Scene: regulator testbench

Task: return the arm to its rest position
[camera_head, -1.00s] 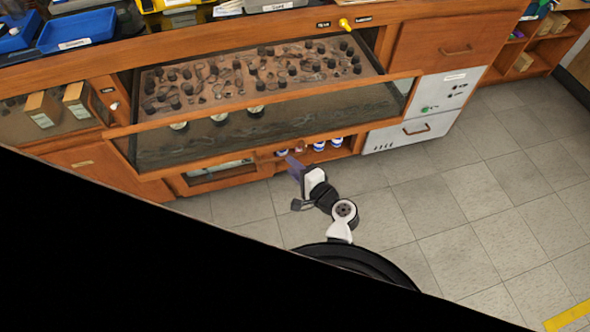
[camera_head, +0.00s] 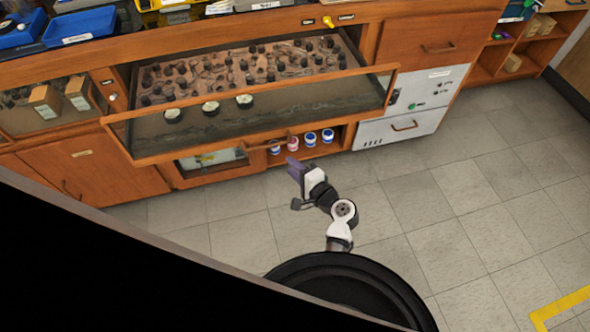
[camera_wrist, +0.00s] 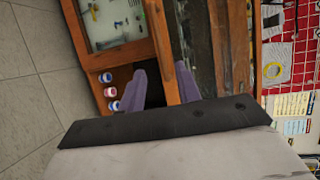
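My arm stands folded over the floor in front of the wooden bench in the head view, with a black and white wrist. My gripper (camera_head: 291,162), with purple fingers, points up and left toward the bench's lower shelf. The fingers appear in front of the shelf and the wooden bench edge there; the exact distance cannot be told.
The wooden bench (camera_head: 120,180) has a glass-fronted case of knobs and gauges above a shelf with several small jars (camera_head: 310,139). A white drawer unit (camera_head: 400,127) stands right of it. Tiled floor (camera_head: 470,190) is open to the right. Black covers the lower left.

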